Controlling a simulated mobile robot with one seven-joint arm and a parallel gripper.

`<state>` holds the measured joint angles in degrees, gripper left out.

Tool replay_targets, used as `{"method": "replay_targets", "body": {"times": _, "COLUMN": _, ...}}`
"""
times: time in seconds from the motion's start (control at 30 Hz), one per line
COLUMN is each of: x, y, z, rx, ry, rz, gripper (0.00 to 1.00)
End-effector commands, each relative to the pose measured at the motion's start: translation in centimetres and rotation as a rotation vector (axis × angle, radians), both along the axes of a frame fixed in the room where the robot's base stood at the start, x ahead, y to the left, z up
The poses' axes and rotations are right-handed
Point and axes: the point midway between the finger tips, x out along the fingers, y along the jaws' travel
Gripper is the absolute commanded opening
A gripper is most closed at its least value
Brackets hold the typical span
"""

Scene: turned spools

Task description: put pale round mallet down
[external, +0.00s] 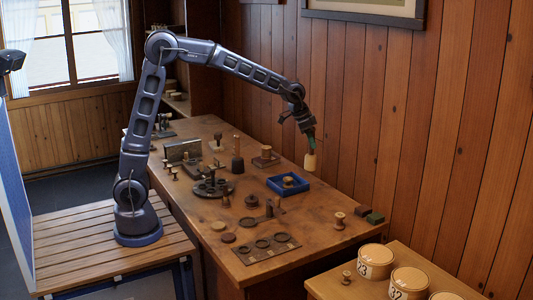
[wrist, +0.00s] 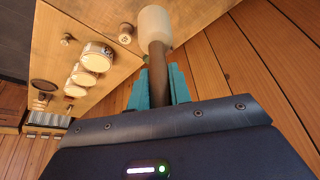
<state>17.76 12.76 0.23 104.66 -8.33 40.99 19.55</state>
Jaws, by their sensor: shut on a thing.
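The pale round mallet has a cream, rounded head (external: 310,161) and a brown handle. In the external view it hangs head down from my gripper (external: 311,141), above the far right side of the workbench and near the plank wall. In the wrist view the pale head (wrist: 154,25) points away from me, and the brown handle (wrist: 157,68) runs back between the teal fingers of my gripper (wrist: 158,88). The fingers are shut on the handle. The part of the handle behind the fingers is hidden by the gripper body.
A blue tray (external: 274,188) holding a spool stands near the mallet. A dark mallet (external: 238,165) stands upright further left. Numbered tubs (external: 375,262) stand on a lower table.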

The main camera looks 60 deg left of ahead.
Motion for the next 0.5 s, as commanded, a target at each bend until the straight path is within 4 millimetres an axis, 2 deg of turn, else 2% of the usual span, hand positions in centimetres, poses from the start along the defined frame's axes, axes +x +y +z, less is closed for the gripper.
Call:
{"method": "replay_targets", "body": {"times": 0.17, "x": -0.5, "y": 0.0, "z": -1.8, "rx": -0.001, "ry": 0.003, "rz": 0.006, "gripper": 0.0}}
{"method": "replay_targets", "body": {"times": 0.5, "x": -0.5, "y": 0.1, "z": -9.2, "rx": 0.0, "ry": 0.005, "rz": 0.006, "gripper": 0.0}}
